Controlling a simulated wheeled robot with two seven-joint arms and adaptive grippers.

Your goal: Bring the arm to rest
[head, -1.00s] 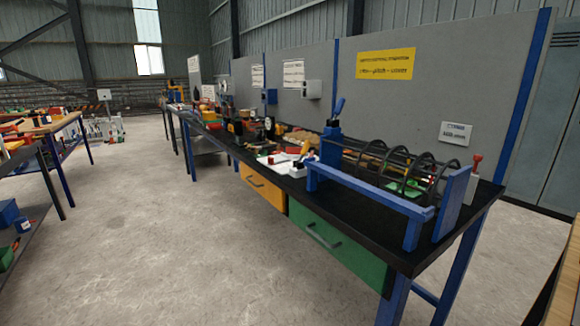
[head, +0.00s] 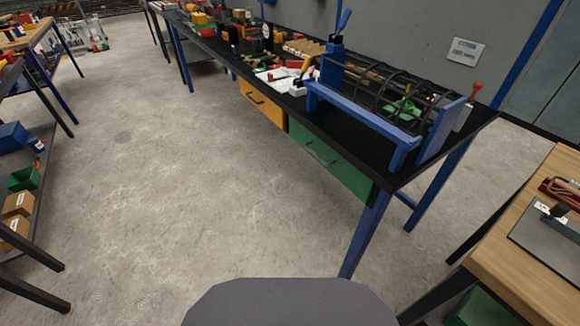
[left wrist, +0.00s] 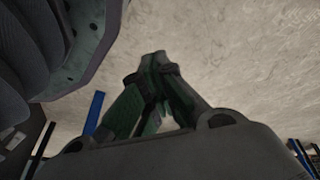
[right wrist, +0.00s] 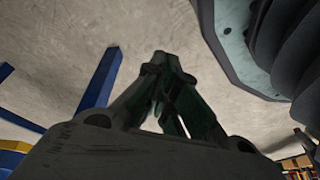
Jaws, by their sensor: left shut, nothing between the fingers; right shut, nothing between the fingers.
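My left gripper (left wrist: 153,75) shows in the left wrist view, its fingers shut with nothing between them, over bare concrete floor. My right gripper (right wrist: 160,75) shows in the right wrist view, also shut and empty, with the floor behind it. Neither gripper nor either arm shows in the head view. A dark grey part of my own body is at the bottom of the head view. Neither gripper touches anything that I can see.
A black-topped workbench (head: 372,181) with a blue fixture holding a rebar cage (head: 385,88) stands ahead and right. A wooden table (head: 510,245) is at right. Shelving with boxes (head: 15,205) is at left. The concrete floor (head: 190,190) between is clear.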

